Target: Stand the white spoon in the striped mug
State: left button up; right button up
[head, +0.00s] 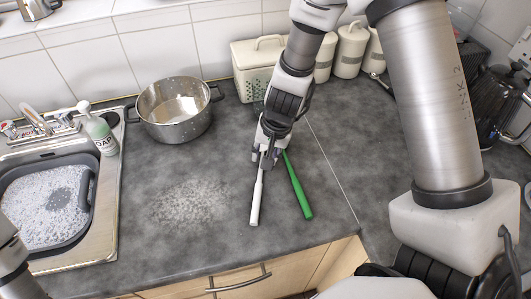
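The white spoon (257,200) lies on the grey counter, its white handle pointing toward the front edge. Its far end is hidden under my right gripper (267,160). My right gripper points down at that far end, at or just above the counter. Whether its fingers are closed on the spoon is too small to tell. A green-handled utensil (297,187) lies just right of the spoon, its far end also behind the gripper. I cannot make out a striped mug; my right arm covers part of the back counter. My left gripper is outside the picture.
A steel pot (176,125) stands at the back left. A soap bottle (100,133) stands by the sink (112,200), which holds a foamy basin (88,205). A cream bread bin (245,72) and white canisters (351,50) line the back. The counter's front middle is clear, with a foam patch (190,203).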

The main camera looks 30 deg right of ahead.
jog(key=p+v, duration=1.2)
jog(key=shift+r, duration=0.35)
jog(key=shift+s, duration=0.1)
